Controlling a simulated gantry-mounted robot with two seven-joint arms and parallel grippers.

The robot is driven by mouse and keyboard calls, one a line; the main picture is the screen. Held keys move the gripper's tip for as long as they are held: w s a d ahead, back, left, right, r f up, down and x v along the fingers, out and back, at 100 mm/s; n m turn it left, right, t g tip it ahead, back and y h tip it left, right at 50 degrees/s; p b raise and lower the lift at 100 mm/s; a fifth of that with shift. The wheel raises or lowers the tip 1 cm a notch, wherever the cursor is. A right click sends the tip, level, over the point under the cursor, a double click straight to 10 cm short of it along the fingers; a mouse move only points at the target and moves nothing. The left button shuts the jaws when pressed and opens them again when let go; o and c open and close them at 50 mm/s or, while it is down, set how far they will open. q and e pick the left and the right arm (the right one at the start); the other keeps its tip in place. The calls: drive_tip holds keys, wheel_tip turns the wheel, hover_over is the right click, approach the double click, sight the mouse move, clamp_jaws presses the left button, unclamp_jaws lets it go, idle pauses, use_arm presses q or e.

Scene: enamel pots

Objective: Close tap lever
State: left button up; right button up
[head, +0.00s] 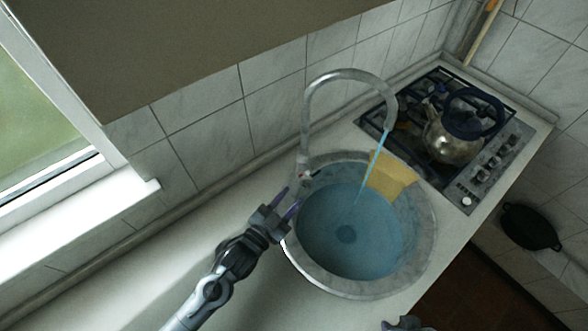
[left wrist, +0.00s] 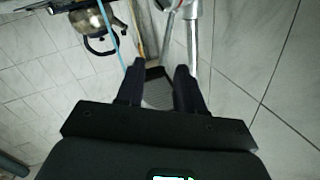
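The tap (head: 308,110) is a tall curved metal spout at the back left of the round sink (head: 428,250). A thin blue stream of water (head: 373,165) runs from it into the sink. A small lever (head: 314,173) shows low on the tap; its exact position is hard to make out. My left gripper (head: 288,203) is at the sink's left rim, just below and left of the lever, apart from it. In the left wrist view its fingers (left wrist: 160,72) are spread with nothing held, and the tap (left wrist: 193,40) stands beyond the right finger. A bit of my right gripper (head: 402,324) shows at the bottom edge.
A yellow cloth or board (head: 391,174) lies at the sink's back right rim. A metal kettle (head: 450,135) stands on the gas stove (head: 480,178) at the right. The tiled wall (head: 215,118) runs close behind the tap. The counter (head: 130,260) at the left is clear.

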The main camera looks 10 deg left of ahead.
sight(307, 173)
use_arm(q)
drive_tip(key=x, duration=0.7)
drive_tip(key=r+b+x, duration=0.1)
drive_tip(key=x, duration=0.3)
drive_tip(key=shift+w+r, duration=0.1)
drive_tip(key=shift+w, duration=0.3)
clamp_jaws()
